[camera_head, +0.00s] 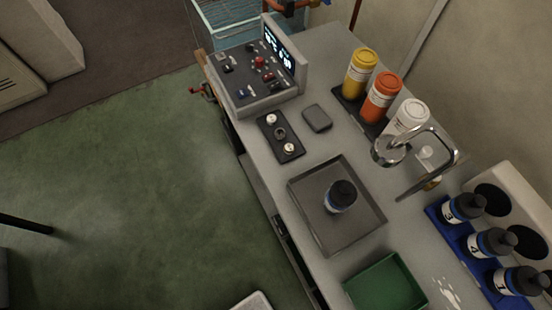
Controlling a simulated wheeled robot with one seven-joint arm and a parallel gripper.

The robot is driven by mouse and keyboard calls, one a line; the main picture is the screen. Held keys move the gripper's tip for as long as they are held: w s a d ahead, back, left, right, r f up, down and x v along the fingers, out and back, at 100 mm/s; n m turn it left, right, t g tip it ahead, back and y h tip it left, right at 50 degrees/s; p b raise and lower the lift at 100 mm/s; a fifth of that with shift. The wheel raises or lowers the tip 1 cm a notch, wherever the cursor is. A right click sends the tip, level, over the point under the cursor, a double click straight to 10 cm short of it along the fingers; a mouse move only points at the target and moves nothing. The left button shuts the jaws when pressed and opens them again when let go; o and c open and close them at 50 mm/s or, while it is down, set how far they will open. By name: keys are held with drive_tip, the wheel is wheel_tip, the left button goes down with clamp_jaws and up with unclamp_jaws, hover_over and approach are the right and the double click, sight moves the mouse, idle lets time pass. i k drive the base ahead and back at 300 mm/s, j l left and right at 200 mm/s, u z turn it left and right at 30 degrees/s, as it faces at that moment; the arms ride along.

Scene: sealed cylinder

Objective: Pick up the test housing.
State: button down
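No thing in view carries a readable name as the test housing. A small cylinder with a black cap and a blue and white band (341,196) stands on a grey metal tray (308,222) on the bench, and it may be the test housing. Similar black-capped cylinders with number labels (490,243) sit in a blue rack (440,222) at the right. My gripper is not in view, and nothing touches the cylinder on the tray.
The grey bench (335,45) also holds a control box (262,75), a black fixture (279,137), a dark pad (317,118), coloured bottles (381,97), a metal tap (388,152) and a green tray (385,285). Green floor (130,200) left of the bench is mostly clear.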

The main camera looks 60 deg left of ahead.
sight(342, 195)
drive_tip(key=u, duration=0.85)
drive_tip(key=k+l+z, duration=0.2)
drive_tip(key=k+z, duration=0.2)
drive_tip(key=k, duration=0.2)
